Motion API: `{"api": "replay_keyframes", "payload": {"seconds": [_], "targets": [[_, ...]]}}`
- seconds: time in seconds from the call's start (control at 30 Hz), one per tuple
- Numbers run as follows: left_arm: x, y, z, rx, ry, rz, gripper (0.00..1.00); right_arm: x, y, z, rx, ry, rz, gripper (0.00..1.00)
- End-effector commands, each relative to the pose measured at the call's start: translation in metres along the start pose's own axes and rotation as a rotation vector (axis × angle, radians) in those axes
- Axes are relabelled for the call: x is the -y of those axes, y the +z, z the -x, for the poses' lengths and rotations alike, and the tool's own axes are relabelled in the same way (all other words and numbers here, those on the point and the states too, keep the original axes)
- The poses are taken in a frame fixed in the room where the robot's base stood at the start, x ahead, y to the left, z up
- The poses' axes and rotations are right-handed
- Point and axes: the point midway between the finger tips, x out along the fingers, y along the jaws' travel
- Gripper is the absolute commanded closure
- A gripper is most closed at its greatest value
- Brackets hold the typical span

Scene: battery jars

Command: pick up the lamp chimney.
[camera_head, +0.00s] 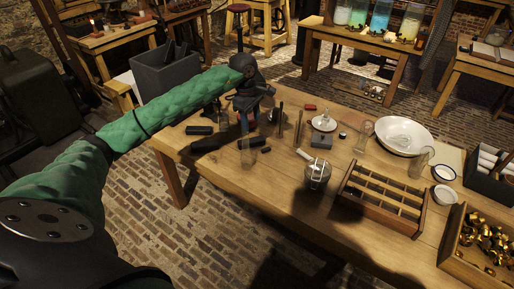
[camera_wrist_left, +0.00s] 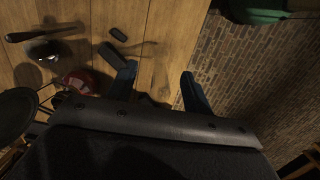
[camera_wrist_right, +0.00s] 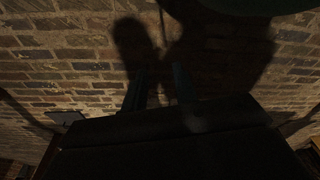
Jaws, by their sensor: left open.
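I cannot tell which is the lamp chimney.
Dark blocks (camera_head: 203,145) lie near the left gripper. Bare wood (camera_head: 270,190) lies along the front.

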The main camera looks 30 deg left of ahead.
Motion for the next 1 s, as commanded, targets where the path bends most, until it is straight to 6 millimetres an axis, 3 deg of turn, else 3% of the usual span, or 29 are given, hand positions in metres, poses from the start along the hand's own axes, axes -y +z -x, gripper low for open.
{"api": "replay_keyframes", "payload": {"seconds": [0.1, 0.2, 0.73, 1.0], "targets": [[0.002, -0.025, 0.017, -0.085, -0.027, 0.002, 0.49, -0.001, 0.004, -0.004, -0.001, 0.001, 0.001, 0.72], [0.004, -0.032, 0.02, -0.11, -0.039, 0.003, 0.49, -0.002, 0.007, -0.006, -0.002, 0.003, 0.001, 0.72], [0.007, -0.035, -0.009, -0.11, -0.041, 0.003, 0.49, -0.013, 0.029, -0.03, -0.02, 0.015, 0.012, 0.72], [0.011, -0.035, -0.028, -0.109, -0.041, 0.002, 0.49, -0.02, 0.065, -0.042, -0.017, 0.021, 0.019, 0.72]]}}
